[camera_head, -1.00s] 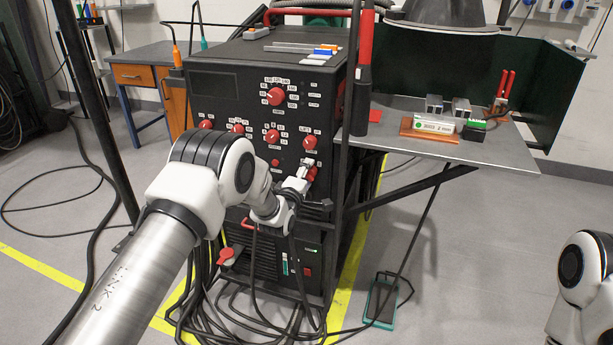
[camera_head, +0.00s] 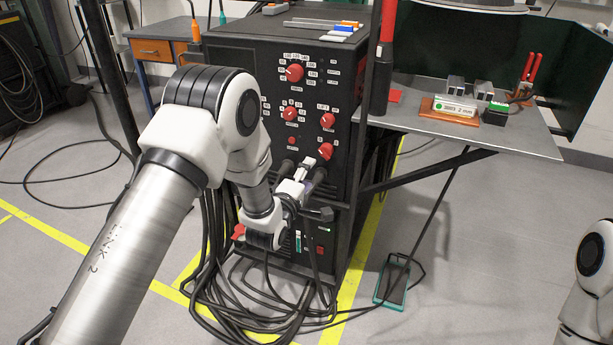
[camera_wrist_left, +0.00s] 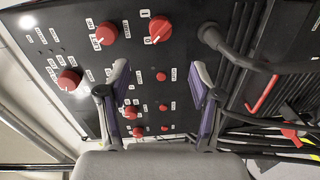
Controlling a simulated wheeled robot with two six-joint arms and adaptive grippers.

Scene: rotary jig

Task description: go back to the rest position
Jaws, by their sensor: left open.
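My left gripper (camera_head: 305,180) is in front of the lower right part of the black control panel of the machine cabinet (camera_head: 262,75), its jaws open. In the left wrist view, the two fingers (camera_wrist_left: 162,88) stand apart with nothing between them; panel with small red knobs shows behind. I cannot tell if a fingertip touches the panel. Large red knobs show in the head view, such as the lower right one (camera_head: 326,152). Only a white link of my right arm shows at the right edge; its gripper is out of view.
Black cables (camera_head: 265,300) lie coiled below the cabinet, and a thick cable (camera_wrist_left: 235,55) plugs in beside the left gripper. A metal side table (camera_head: 480,130) stands to the right, with a green pedal (camera_head: 391,284) on the floor below. Floor at front right is clear.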

